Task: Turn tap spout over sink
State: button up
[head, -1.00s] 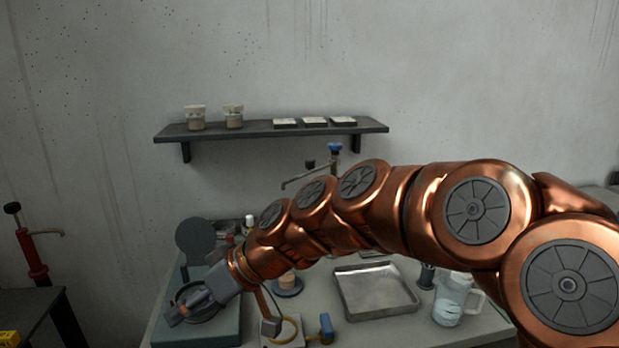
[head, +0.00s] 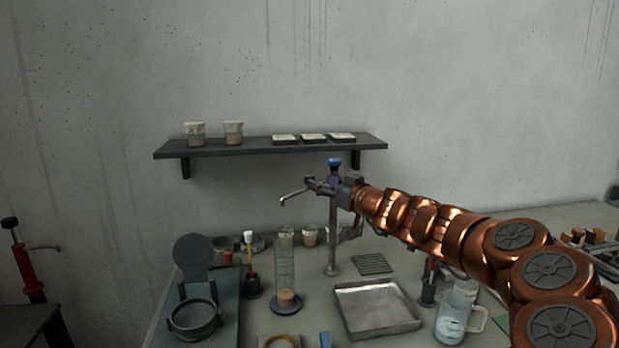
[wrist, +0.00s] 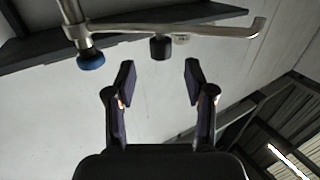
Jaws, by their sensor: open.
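The tap has an upright metal post (head: 332,235) with a blue knob (head: 334,163) on top. Its thin spout (head: 291,195) points left with a downturned tip. A shallow metal basin (head: 378,328), apparently the sink, lies in front and right of the post's foot, not beneath the spout tip. My gripper (head: 316,184) is at the tap's top in the head view, partly covering the spout. In the wrist view my gripper (wrist: 160,72) has its fingers apart with nothing between them. The spout (wrist: 215,29) and a black knob (wrist: 161,47) lie just beyond the fingertips.
A wall shelf (head: 270,146) with jars and small trays is behind the tap. A glass cylinder (head: 285,265) stands below the spout. A dark grate (head: 372,264) lies behind the basin, a clear jug (head: 455,315) to its right. A round-lidded device (head: 194,318) is at left.

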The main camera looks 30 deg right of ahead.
aim_at(309, 175)
jog(key=shift+w+a+p, duration=0.15)
jog(key=shift+w+p, duration=0.35)
jog(key=shift+w, duration=1.05)
jog(key=shift+w+a+p, duration=0.15)
jog(key=shift+w+p, duration=0.35)
jog(key=shift+w, duration=1)
grip_shut()
